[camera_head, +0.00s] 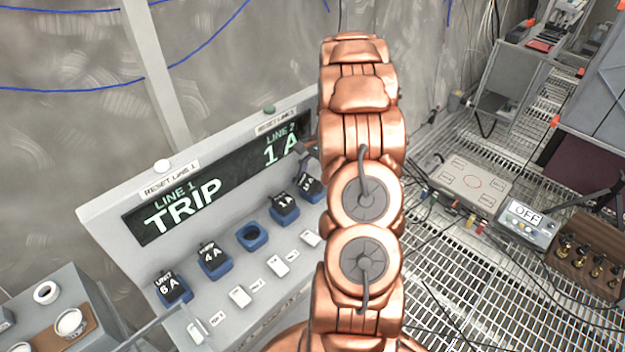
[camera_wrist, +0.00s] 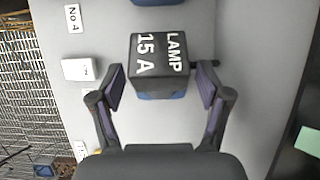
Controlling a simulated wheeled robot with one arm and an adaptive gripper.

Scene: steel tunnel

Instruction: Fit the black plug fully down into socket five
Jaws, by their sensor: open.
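The black plug (camera_wrist: 158,55) marked LAMP 15 A stands over a blue socket (camera_wrist: 163,96), socket five by its place at the row's far end. A strip of blue shows below the plug in the wrist view; I cannot tell whether it is fully down. My gripper (camera_wrist: 160,82) is open, with one finger on each side of the plug and gaps between fingers and plug.
Other black plugs marked 6A (camera_head: 172,289), 4A (camera_head: 213,257) and 1A (camera_head: 284,206) stand in blue sockets. The middle socket (camera_head: 252,236) is empty. The display (camera_head: 220,172) reads LINE 1 TRIP and LINE 2 1 A. White switches (camera_head: 240,297) line the front.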

